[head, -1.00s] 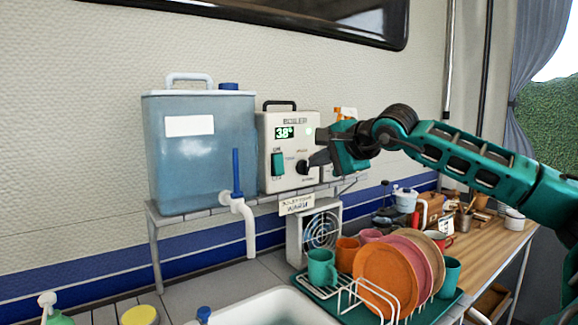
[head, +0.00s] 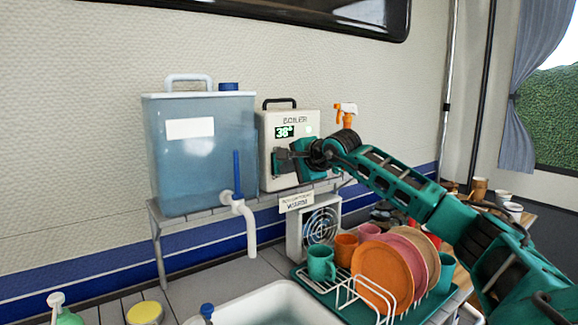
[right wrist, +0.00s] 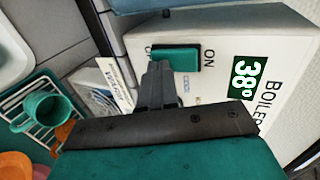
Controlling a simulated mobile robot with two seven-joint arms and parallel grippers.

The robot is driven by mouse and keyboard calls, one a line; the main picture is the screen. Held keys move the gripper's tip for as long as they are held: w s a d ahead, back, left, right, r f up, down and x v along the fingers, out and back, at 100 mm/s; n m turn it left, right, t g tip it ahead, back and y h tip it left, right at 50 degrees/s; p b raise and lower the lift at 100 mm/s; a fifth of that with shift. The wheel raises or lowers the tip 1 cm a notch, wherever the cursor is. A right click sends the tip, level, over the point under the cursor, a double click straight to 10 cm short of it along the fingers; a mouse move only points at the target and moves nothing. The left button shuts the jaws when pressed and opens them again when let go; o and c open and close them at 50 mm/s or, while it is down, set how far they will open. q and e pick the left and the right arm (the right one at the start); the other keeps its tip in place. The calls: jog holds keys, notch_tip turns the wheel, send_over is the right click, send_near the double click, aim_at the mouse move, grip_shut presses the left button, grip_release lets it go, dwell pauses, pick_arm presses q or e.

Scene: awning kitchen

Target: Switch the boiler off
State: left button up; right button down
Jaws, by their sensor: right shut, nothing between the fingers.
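The boiler (head: 290,122) is a white box with a handle and a green display reading 38°. It stands on the shelf beside the blue water tank. Its green rocker switch (right wrist: 178,58) shows in the right wrist view, with "ON" at one end; the label at the other end is partly hidden. My right gripper (head: 281,155) is shut and empty at the boiler's front. In the right wrist view its fingertips (right wrist: 159,68) are at the switch's end away from "ON"; I cannot tell whether they touch. The gripper hides the knob. My left gripper is not in view.
The blue water tank (head: 200,150) with a white tap (head: 243,215) stands left of the boiler. Below are a small fan heater (head: 318,228), a sink (head: 262,308) and a dish rack (head: 345,300) with plates and mugs. An orange-and-white spray bottle (head: 346,115) is behind my arm.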

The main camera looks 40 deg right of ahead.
jog(key=shift+w+r+t, duration=0.25)
jog(key=shift+r+t, duration=0.15)
jog(key=shift+r, duration=0.35)
dwell(0.7)
jog(key=shift+s, duration=0.1)
